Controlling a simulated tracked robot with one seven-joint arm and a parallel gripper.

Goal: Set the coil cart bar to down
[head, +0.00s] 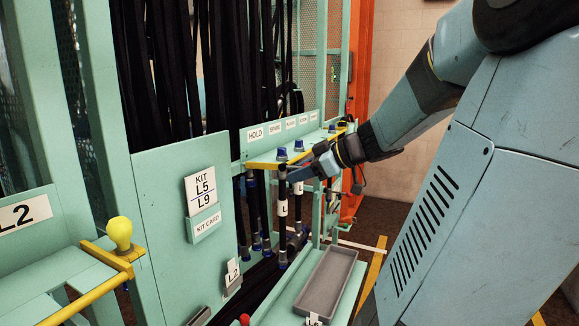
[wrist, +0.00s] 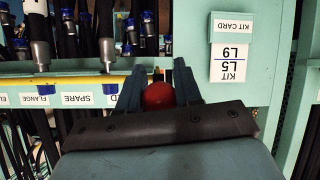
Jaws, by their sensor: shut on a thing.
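My gripper (head: 296,173) is in front of the hose rack, just below its yellow-edged shelf. In the wrist view its two dark blue fingers (wrist: 158,88) are closed around a round red knob (wrist: 158,96). The knob's stem is hidden, and in the head view the fingers and arm hide the knob. A yellow bar (head: 92,298) with a yellow ball knob (head: 119,233) stands at the lower left beside the L2 panel, well apart from my gripper. I cannot tell for sure which bar belongs to the coil cart.
The kit panel (head: 165,240) with its L5/L9 card stands left of my gripper. Hoses with blue caps hang from the labelled rack (head: 285,130). A grey tray (head: 329,280) lies below. Another red knob (head: 244,319) shows at the bottom edge.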

